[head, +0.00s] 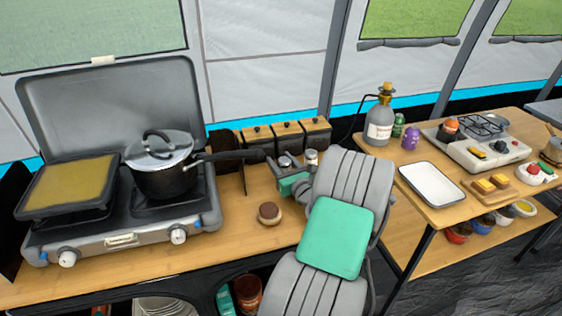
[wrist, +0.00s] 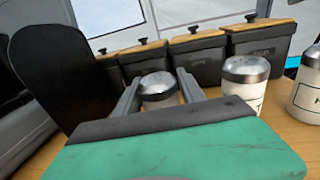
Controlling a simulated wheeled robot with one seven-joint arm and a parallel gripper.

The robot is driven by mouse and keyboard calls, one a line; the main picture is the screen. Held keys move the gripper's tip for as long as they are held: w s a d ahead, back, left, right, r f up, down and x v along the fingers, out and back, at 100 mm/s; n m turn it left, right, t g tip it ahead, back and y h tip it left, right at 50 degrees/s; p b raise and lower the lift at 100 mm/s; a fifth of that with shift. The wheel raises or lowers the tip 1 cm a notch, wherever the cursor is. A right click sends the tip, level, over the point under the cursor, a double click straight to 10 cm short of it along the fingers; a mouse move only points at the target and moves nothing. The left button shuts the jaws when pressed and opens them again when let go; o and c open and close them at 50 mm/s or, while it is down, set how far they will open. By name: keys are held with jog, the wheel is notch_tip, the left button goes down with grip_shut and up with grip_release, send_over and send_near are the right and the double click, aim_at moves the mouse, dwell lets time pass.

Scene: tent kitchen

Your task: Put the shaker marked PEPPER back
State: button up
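Three shakers with metal caps show in the wrist view. One shaker (wrist: 158,86) is between my fingers, its lower body and label hidden by my gripper (wrist: 160,84). A second white shaker (wrist: 246,88) stands just right of my gripper. A third white shaker (wrist: 308,88) is at the right edge. Only parts of their dark markings show, so I cannot tell which reads PEPPER. In the head view my gripper (head: 287,171) is low over the counter, near the visible shaker caps. My fingers are apart around the first shaker; whether they press on it is unclear.
Several black canisters with wooden lids (head: 288,130) stand behind the shakers. A stove with a lidded pot (head: 163,180) is at left, its handle reaching toward my gripper. A round brown item (head: 269,213) sits in front. A side table (head: 440,213) with a white tray (head: 431,184) stands right.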

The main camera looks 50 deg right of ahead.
jog(key=shift+o, duration=1.3)
jog(key=shift+r, duration=0.1)
jog(key=b+v, duration=0.1)
jog(key=v, duration=1.1)
jog(key=shift+r, duration=0.1)
